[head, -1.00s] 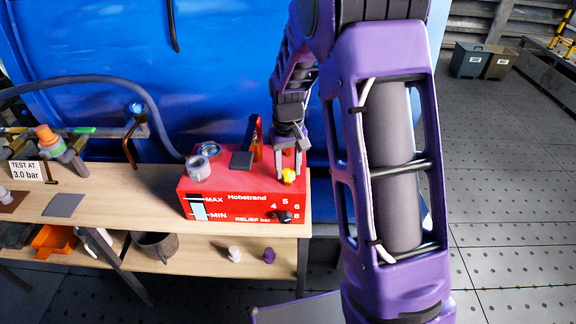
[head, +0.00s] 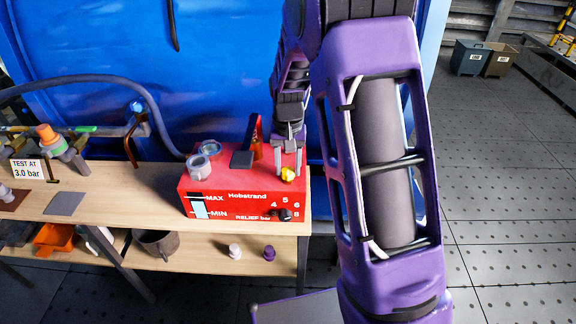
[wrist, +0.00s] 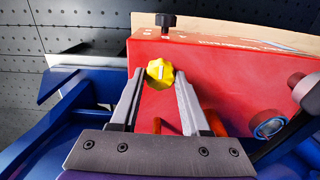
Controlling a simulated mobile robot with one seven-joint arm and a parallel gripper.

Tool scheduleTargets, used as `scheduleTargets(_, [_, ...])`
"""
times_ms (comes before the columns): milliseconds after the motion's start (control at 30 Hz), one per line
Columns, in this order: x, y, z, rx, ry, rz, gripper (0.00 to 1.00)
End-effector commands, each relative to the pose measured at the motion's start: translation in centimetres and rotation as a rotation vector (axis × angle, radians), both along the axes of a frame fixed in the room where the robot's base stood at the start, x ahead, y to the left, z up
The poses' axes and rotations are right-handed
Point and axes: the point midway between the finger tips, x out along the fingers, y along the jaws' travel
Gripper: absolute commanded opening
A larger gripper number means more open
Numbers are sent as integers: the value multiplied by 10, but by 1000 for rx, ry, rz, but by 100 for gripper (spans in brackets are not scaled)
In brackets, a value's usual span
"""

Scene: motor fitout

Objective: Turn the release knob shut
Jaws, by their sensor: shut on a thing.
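The release knob (head: 287,174) is a small yellow lobed knob on top of the red pump box (head: 232,196), near its right front edge. In the wrist view the knob (wrist: 160,73) shows a pale mark across its top. My gripper (head: 288,170) reaches down from above, its two fingers on either side of the knob. In the wrist view my gripper's fingertips (wrist: 160,76) are shut on the knob, which partly hides behind them.
A black relief dial (head: 285,215) is on the box front, with printed numbers around it. The wooden bench (head: 120,190) extends left.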

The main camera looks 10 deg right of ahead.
Motion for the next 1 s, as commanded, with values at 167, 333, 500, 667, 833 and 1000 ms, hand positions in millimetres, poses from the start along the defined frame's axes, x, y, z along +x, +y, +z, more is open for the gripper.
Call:
scheduleTargets(167, [1,0,1,0,-2,-2,52])
scheduleTargets(333, [0,0,1,1,-1,-1,76])
scheduleTargets(500, [0,0,0,0,0,0,76])
scheduleTargets(667, [0,0,5,0,-2,1,76])
scheduleTargets(833, [1,0,30,0,-5,1,76])
scheduleTargets(1000, [1,0,71,0,-6,1,76])
